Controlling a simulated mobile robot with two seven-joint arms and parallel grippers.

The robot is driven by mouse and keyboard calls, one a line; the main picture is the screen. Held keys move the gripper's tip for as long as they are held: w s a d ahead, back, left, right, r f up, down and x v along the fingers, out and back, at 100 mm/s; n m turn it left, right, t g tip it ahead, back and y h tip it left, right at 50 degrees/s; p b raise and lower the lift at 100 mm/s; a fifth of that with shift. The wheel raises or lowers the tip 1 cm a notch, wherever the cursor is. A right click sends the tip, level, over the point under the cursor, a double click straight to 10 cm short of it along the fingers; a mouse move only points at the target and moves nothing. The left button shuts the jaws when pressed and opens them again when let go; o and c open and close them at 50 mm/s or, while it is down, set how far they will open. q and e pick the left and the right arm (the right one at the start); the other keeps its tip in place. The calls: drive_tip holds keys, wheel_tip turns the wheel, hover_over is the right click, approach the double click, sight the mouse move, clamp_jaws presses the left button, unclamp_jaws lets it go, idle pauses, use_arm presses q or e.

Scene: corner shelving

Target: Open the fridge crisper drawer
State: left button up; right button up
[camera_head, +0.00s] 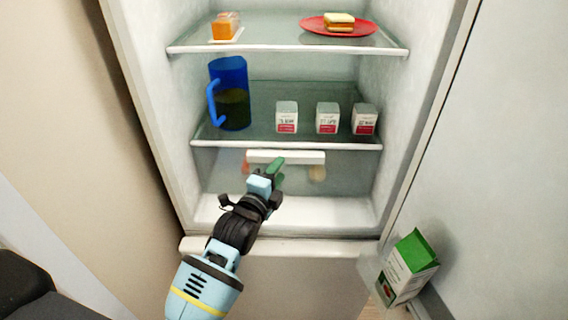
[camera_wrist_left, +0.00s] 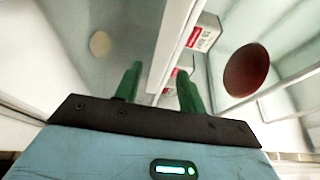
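The crisper drawer (camera_head: 225,178) is a clear bin under the lowest shelf of the open fridge, with a white handle bar (camera_head: 305,157) along its top front. Blurred round items show through its front. My left gripper (camera_head: 276,168) reaches up to the handle from below, its green fingers close to the bar's middle. In the left wrist view its fingers (camera_wrist_left: 158,88) are apart, and the white handle edge (camera_wrist_left: 175,45) runs up between them. I cannot tell whether they touch it. The drawer looks pushed in. My right gripper is not in view.
The shelf above the drawer holds a blue pitcher (camera_head: 231,85) and three small cartons (camera_head: 327,117). The top shelf holds a red plate (camera_head: 338,26) with a sandwich and an orange item (camera_head: 226,26).

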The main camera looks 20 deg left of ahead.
use_arm(q)
drive_tip(key=w, duration=0.4)
drive_tip(key=shift+d, duration=0.2)
drive_tip(key=shift+f, duration=0.1)
clamp_jaws()
